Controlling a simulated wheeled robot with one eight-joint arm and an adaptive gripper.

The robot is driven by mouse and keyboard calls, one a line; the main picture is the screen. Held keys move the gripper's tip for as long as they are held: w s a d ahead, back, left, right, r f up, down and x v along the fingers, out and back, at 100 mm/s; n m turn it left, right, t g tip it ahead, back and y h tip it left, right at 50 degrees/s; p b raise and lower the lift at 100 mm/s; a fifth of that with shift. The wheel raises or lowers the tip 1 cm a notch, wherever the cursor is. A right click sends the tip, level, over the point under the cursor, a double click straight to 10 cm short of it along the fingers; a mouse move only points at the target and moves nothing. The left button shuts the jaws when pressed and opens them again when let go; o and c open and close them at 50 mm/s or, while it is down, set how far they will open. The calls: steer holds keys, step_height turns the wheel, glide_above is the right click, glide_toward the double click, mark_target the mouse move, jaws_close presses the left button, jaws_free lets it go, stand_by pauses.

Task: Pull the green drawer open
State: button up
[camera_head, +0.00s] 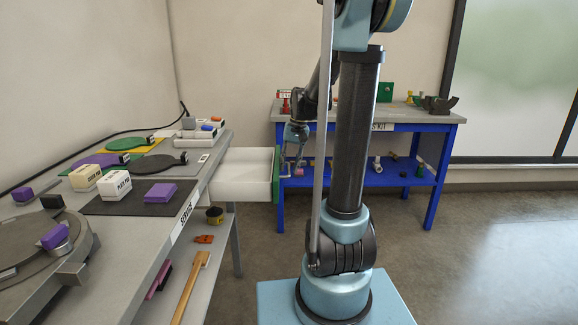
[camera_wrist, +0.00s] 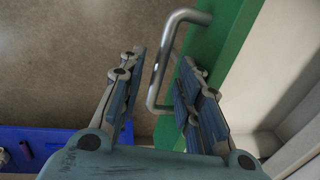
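The green drawer stands pulled out from the side of the left bench, with its white box (camera_head: 238,172) and green front (camera_head: 277,176) showing in the head view. In the wrist view the green front (camera_wrist: 228,45) fills the upper right, with a grey metal bar handle (camera_wrist: 160,72) on it. My gripper (camera_wrist: 162,65) has its two fingers apart, with the handle's bar between them in the picture. No finger visibly presses on the bar. In the head view my gripper (camera_head: 292,157) is small beside the drawer front, and its finger detail is hard to make out.
The left bench (camera_head: 203,158) carries several blocks, dark paddles and a mat. A lower shelf holds tools. A blue workbench (camera_head: 433,165) with small parts stands behind my arm. The floor (camera_head: 470,240) to the right is clear.

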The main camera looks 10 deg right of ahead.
step_height(320, 180, up, 12)
steer(key=d, duration=0.2)
steer(key=shift+d+f, duration=0.15)
stand_by(0.5)
steer(key=shift+s, duration=0.1)
steer(key=s+d+f, duration=0.1)
steer(key=s+f, duration=0.5)
steer(key=s, duration=0.3)
steer(key=s+d+f+n+t+h, duration=0.1)
steer(key=s+f, duration=0.5)
steer(key=s, duration=0.3)
steer(key=s+d+f+t+h, duration=0.1)
steer(key=s+f, duration=0.5)
steer(key=s, duration=0.3)
steer(key=shift+n, duration=0.3)
